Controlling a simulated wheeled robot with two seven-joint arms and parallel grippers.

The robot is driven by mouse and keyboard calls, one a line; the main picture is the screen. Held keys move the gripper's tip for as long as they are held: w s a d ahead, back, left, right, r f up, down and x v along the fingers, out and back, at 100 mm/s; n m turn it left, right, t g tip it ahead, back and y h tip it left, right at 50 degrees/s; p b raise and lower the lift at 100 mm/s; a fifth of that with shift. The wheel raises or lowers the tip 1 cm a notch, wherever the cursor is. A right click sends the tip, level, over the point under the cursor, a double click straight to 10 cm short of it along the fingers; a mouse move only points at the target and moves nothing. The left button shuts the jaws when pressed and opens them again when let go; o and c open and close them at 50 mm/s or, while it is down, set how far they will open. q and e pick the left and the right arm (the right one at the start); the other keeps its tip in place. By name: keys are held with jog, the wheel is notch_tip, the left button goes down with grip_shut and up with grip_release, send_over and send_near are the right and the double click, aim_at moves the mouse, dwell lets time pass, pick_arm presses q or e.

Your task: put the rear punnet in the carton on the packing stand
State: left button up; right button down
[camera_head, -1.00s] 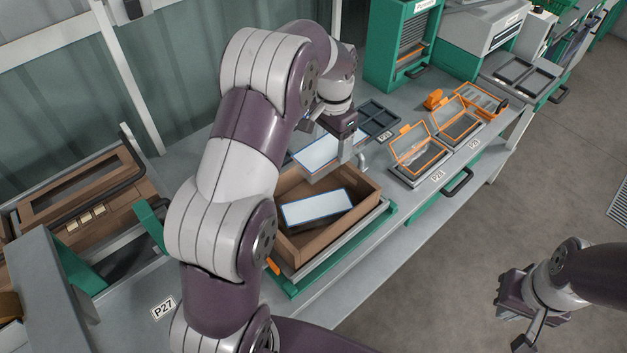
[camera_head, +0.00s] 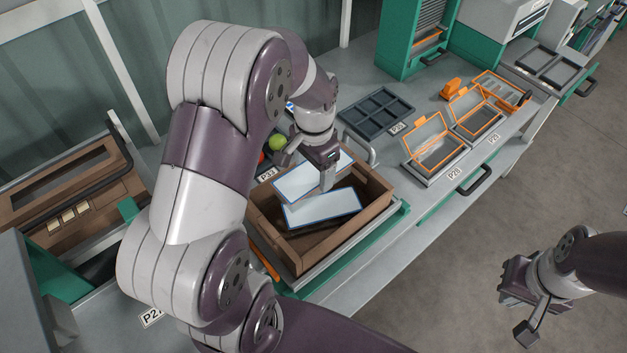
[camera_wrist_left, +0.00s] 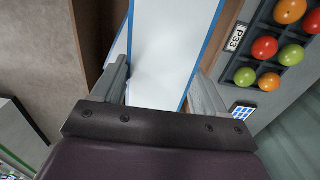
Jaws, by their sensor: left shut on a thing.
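My left gripper (camera_head: 325,184) is shut on a white-topped, blue-edged punnet (camera_head: 298,184), which also fills the middle of the left wrist view (camera_wrist_left: 170,50) between the two fingers. The held punnet is over the rear part of the open brown carton (camera_head: 376,206). It appears tilted; whether it touches anything below is hidden. A second white-topped punnet (camera_head: 325,208) lies tilted inside the carton, in front of the held one. The carton sits on the green and grey packing stand (camera_head: 398,218). My right gripper (camera_head: 515,305) is open and empty above the floor.
A tray of red, orange and green tomatoes (camera_wrist_left: 265,48) lies beside the carton at P33. An empty dark tray (camera_head: 376,113) is behind the carton. Orange-framed lidded trays (camera_head: 432,142) stand to the right. The floor at right is clear.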

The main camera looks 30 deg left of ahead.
pick_arm(q)
notch_tip(320, 180, down, 4)
jog(key=shift+s+r, duration=0.1)
jog(key=shift+s, duration=0.05)
jog(key=shift+f, duration=0.2)
jog(key=shift+f, duration=0.1)
